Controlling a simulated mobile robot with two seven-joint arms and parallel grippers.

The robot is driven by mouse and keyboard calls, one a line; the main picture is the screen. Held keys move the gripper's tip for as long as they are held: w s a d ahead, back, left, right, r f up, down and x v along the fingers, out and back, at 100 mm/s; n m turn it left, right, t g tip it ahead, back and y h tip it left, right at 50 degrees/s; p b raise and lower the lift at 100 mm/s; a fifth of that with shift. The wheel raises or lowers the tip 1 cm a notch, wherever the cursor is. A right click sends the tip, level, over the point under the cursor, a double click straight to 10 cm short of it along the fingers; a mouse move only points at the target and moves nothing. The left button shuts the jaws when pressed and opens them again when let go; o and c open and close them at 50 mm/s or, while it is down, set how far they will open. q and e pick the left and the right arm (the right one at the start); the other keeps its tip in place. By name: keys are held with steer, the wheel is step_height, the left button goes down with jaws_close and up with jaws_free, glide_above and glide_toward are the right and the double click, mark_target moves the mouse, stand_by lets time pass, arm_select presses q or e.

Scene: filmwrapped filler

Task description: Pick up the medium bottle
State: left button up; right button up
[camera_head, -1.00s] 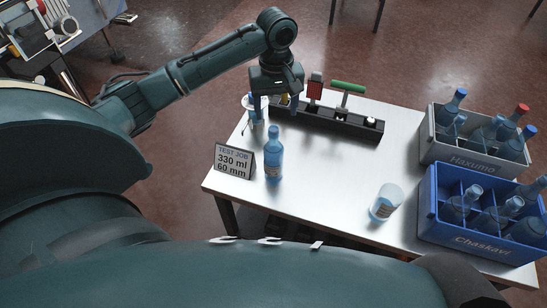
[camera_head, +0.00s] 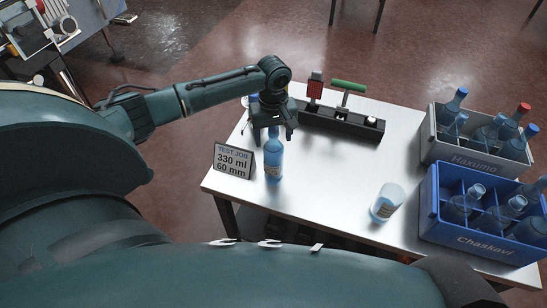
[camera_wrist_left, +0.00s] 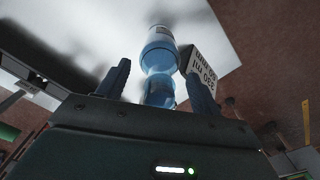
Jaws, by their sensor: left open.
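A blue bottle (camera_head: 273,162) with a pale label stands upright on the white table, just right of the sign. I cannot tell from its size alone whether it is the medium one. My left gripper (camera_head: 273,136) is open over the bottle's upper part, with a finger on either side of the neck. In the left wrist view the bottle (camera_wrist_left: 160,58) shows between the two spread fingers of my left gripper (camera_wrist_left: 158,71), with gaps on both sides. My gripper partly hides the bottle's top in the head view. My right gripper is out of view.
A sign (camera_head: 233,161) reading "330 ml 60 mm" stands close left of the bottle. A dark rack (camera_head: 345,123) with tools lies behind. A grey crate (camera_head: 463,158) and a blue crate (camera_head: 480,240) hold bottles at the right.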

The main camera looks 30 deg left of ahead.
arm_select(q)
steer(key=shift+f, duration=0.45)
jaws_close()
stand_by(0.4)
